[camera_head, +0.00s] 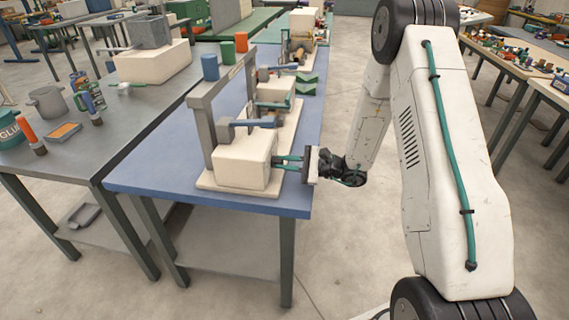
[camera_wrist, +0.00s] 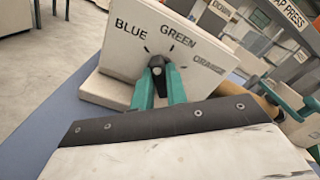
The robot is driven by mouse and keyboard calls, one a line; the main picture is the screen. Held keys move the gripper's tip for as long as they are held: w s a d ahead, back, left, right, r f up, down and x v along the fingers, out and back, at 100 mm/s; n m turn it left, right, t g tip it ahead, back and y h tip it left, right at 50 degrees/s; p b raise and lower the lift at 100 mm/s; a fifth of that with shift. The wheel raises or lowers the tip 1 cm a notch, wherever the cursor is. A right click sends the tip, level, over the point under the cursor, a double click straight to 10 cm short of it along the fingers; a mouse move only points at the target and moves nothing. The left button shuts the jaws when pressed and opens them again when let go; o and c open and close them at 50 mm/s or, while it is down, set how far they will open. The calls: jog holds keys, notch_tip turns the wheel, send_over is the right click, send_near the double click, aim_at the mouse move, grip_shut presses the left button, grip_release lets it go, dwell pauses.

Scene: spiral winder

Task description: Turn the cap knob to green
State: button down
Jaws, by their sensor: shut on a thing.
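The dark cap knob (camera_wrist: 157,61) sits on the front of a cream block (camera_wrist: 115,58), below the printed words BLUE, GREEN and ORANGE. In the wrist view the knob is nearest to GREEN, which stands just above it. Which mark its pointer faces, I cannot tell. My gripper (camera_wrist: 158,80) has two teal fingers shut on the knob, one on each side. In the head view my gripper (camera_head: 278,161) reaches the right face of the cream block (camera_head: 240,163); the knob is hidden there.
The block stands at the near end of a blue table (camera_head: 150,175), under a grey frame (camera_head: 207,120). More machine parts stand behind it. A grey table (camera_head: 110,135) with tools is at left. Open floor (camera_head: 345,255) lies right of the blue table.

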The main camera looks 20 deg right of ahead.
jog(key=m, duration=0.3)
jog(key=shift+d+m, duration=0.1)
jog(key=shift+m, duration=0.2)
jog(key=shift+w+m, duration=0.15)
jog(key=shift+m, duration=1.75)
jog(key=c, duration=1.4)
grip_release()
jog(key=v, duration=0.8)
